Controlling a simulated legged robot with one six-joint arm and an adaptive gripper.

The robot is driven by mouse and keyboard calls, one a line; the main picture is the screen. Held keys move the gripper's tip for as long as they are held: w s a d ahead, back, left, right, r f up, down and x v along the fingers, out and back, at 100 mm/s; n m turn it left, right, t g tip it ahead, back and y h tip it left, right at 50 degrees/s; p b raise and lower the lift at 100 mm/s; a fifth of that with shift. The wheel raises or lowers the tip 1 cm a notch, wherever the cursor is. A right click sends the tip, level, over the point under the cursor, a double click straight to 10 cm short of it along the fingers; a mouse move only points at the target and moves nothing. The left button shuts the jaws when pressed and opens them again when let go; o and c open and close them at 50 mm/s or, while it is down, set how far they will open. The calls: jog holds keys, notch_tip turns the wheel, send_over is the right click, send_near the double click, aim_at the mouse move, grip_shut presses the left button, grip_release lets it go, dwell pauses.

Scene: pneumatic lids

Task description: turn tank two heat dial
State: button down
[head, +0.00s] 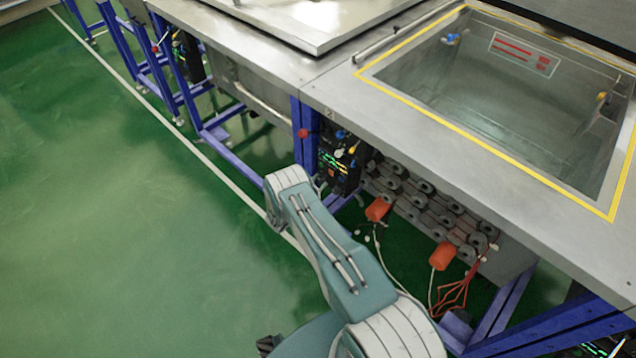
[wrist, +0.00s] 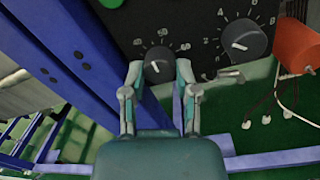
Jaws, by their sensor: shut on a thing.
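In the wrist view, a dark round dial (wrist: 158,60) with a white pointer line sits on a black panel; numbers such as 40 and 60 surround it. This looks like the heat dial. My gripper (wrist: 159,73) has one finger on each side of it, shut on it. A larger dial (wrist: 243,40) with single-digit marks is to its right, apart from my fingers. In the head view, the black control box (head: 340,165) hangs under the tank's front edge, by the blue leg. My arm reaches to it; the fingers and the held dial cannot be made out there.
An open steel tank (head: 500,110) with a yellow-edged rim is at the right, and a closed lid (head: 310,25) to its left. Orange plugs (head: 441,256) with loose wires hang below. A blue leg (wrist: 70,60) stands close left of my gripper. Green floor at left is clear.

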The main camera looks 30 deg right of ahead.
jog(key=shift+w+r, duration=0.1)
jog(key=c, duration=0.6)
grip_release()
jog(key=shift+c, duration=0.2)
jog(key=v, duration=1.2)
jog(key=shift+f, duration=0.25)
